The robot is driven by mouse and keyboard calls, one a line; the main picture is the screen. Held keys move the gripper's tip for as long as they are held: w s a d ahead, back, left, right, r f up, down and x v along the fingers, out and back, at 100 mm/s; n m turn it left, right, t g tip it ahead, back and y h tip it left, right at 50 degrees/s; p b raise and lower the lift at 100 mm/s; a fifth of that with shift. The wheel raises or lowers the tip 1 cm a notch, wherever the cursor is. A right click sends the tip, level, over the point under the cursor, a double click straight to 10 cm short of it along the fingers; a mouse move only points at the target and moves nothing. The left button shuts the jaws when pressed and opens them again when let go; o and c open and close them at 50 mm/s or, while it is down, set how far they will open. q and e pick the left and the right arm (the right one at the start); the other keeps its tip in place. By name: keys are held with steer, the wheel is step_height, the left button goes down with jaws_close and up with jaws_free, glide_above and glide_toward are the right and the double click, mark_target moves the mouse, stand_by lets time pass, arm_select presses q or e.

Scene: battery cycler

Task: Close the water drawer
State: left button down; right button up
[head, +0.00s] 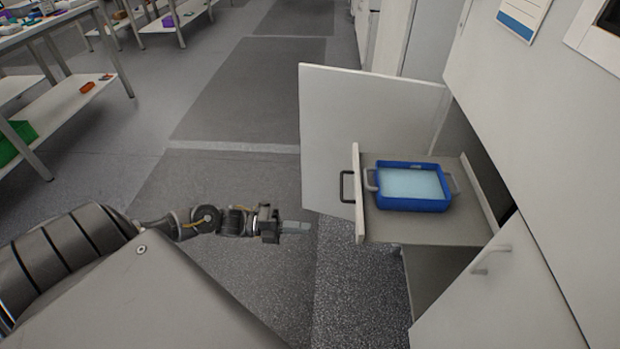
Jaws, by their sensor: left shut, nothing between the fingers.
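The water drawer (398,229) is pulled out of the white cabinet on the right. Its white front panel (358,190) faces left and carries a dark handle (346,187). A blue tray (413,205) with grey handles and pale liquid sits on the drawer. My left gripper (308,228) is shut and empty. In the picture it is left of and a little below the drawer front, apart from it. My right gripper is not in view.
One cabinet door (325,120) stands open behind the drawer. Another white door (500,300) with a handle is in front of it. White shelving tables (60,105) stand at the far left. The grey floor between is clear.

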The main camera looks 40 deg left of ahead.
mark_target(357, 231)
arm_select(q)
steer(key=x, duration=1.1)
steer(key=shift+w+d, duration=0.2)
steer(key=shift+d, duration=0.1)
steer(key=shift+d, duration=0.1)
